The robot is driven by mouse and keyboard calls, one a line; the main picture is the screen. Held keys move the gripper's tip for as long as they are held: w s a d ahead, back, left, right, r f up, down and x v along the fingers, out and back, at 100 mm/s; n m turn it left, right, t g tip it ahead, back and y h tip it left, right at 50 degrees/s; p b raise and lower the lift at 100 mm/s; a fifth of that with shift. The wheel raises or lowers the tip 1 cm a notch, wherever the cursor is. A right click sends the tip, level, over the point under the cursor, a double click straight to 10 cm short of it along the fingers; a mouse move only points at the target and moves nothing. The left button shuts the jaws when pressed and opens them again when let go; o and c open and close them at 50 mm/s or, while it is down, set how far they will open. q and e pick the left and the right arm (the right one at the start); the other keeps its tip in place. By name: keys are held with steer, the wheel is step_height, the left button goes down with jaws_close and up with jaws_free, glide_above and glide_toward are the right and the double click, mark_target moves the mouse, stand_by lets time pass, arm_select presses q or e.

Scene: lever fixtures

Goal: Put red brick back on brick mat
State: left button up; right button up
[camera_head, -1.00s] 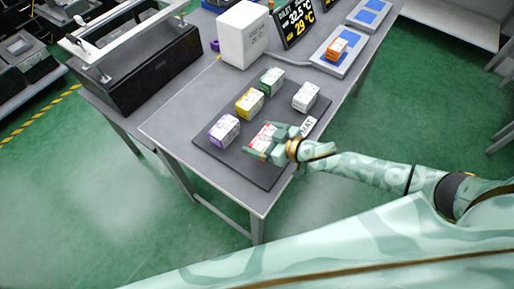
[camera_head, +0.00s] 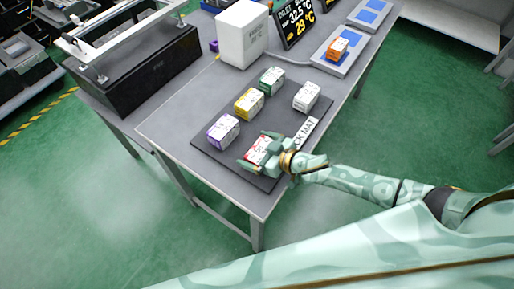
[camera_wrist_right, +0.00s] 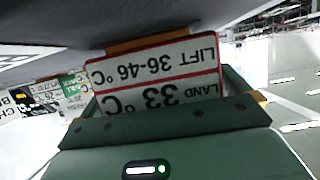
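The red brick (camera_head: 258,150), white with red print, is at the front of the dark brick mat (camera_head: 226,163), by its label strip. My right gripper (camera_head: 259,151) has a finger on either side of it and looks shut on it. The brick is on or just above the mat; I cannot see its underside. In the right wrist view the red brick (camera_wrist_right: 155,78) fills the space between the fingers, its "LIFT 36-46 °C" and "LAND 33 °C" label upside down. My left gripper is not in view.
Purple (camera_head: 223,131), yellow (camera_head: 249,103), green (camera_head: 271,81) and white (camera_head: 306,96) bricks stand on the mat. Behind are a white box (camera_head: 242,35), a temperature display (camera_head: 297,22) and a pad with an orange brick (camera_head: 337,49). A black fixture (camera_head: 140,75) stands at left.

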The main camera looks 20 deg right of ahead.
steer(key=shift+r, duration=0.15)
steer(key=shift+s+d+r, duration=0.1)
steer(key=shift+s+r, duration=0.05)
steer(key=p+v, duration=0.2)
steer(key=v, duration=0.9)
steer(key=shift+s+d, duration=0.2)
steer(key=shift+s, duration=0.05)
